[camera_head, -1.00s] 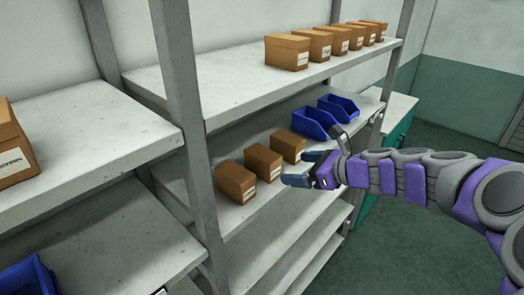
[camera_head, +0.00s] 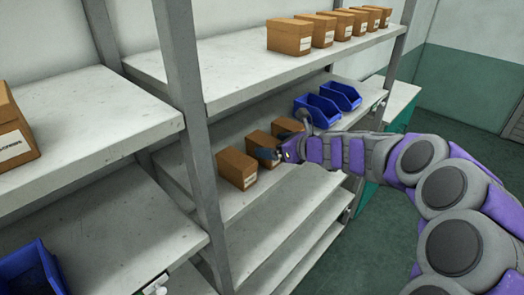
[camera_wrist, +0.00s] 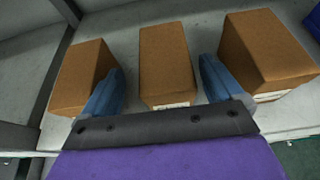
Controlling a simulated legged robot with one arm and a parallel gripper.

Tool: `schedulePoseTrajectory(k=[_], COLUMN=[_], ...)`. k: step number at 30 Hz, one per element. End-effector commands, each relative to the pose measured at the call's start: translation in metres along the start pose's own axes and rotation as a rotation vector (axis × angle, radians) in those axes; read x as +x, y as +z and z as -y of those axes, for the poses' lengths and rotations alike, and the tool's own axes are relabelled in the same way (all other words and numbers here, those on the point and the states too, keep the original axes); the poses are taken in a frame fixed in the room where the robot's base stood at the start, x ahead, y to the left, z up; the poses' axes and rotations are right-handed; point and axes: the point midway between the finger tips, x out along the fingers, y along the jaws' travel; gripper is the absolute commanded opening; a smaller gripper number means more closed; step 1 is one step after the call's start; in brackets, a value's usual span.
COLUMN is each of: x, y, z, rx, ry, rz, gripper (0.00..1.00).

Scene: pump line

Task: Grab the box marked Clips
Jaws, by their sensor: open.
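Three brown cardboard boxes stand in a row on the middle shelf: a left box (camera_head: 236,167), a middle box (camera_head: 258,141) and a right box (camera_head: 287,126). Their white labels are too small or hidden to read, so I cannot tell which is marked Clips. My gripper (camera_head: 273,153) is open at the front of the middle box. In the wrist view, the blue fingers of my gripper (camera_wrist: 162,68) are spread on either side of the middle box (camera_wrist: 166,58), with the left box (camera_wrist: 82,75) and right box (camera_wrist: 262,48) outside them. Contact is not clear.
Two blue bins (camera_head: 318,110) stand right of the boxes on the same shelf (camera_head: 232,128). Several more boxes (camera_head: 289,37) line the upper shelf. A metal post (camera_head: 185,110) rises at the left. Another box (camera_head: 12,135) sits on the left unit.

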Motion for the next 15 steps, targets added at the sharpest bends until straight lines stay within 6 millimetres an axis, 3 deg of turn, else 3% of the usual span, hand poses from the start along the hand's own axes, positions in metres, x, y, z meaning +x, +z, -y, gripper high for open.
schedulePoseTrajectory(k=[4, 12, 15], x=[0.01, 0.05, 0.053], y=[-0.002, -0.006, -0.004], z=[0.003, 0.003, 0.002], rx=[-0.001, -0.001, -0.001], ry=[-0.001, 0.001, -0.001], rz=[0.001, -0.003, -0.002], gripper=[0.94, 0.94, 0.94])
